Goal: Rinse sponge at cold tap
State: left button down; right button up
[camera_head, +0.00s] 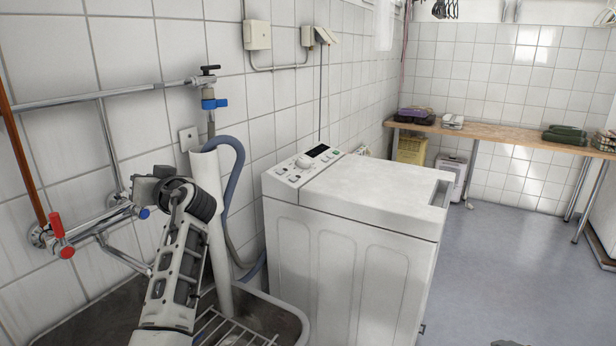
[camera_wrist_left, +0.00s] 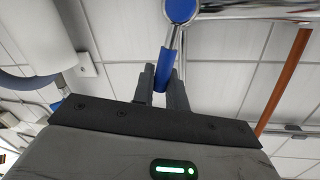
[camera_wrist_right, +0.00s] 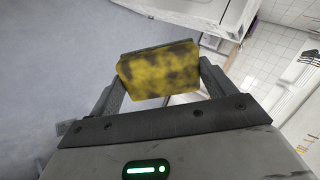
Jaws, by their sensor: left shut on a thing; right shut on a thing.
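The cold tap's blue lever (camera_wrist_left: 168,62) is between the fingers of my left gripper (camera_wrist_left: 162,88), which is shut on it. In the head view my left gripper (camera_head: 142,196) is at the wall mixer, and only a small part of the blue lever (camera_head: 144,213) shows. The hot tap's red lever (camera_head: 57,225) is to its left. My right gripper (camera_wrist_right: 160,85) is shut on the sponge (camera_wrist_right: 160,72), which is yellow with dark stains. The sponge is over the floor in the right wrist view and does not show in the head view. I see no water running.
The sink (camera_head: 292,313) with a wire rack (camera_head: 238,330) is below the taps, partly hidden by my left arm. A white standpipe (camera_head: 212,230) with a grey-blue hose rises beside it. A white washing machine (camera_head: 345,250) stands right of the sink.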

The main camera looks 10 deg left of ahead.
pick_arm(q)
jog(key=c, duration=1.5)
grip_release()
jog(key=shift+d, duration=0.15)
jog(key=b+v, duration=0.2)
jog(key=v, duration=0.9)
jog(key=shift+s+d+r, duration=0.1)
jog(key=shift+s+d, duration=0.15)
jog(key=shift+d, duration=0.1)
pick_arm(e)
notch_tip(320, 180, down, 2)
jog(key=shift+f, duration=0.1)
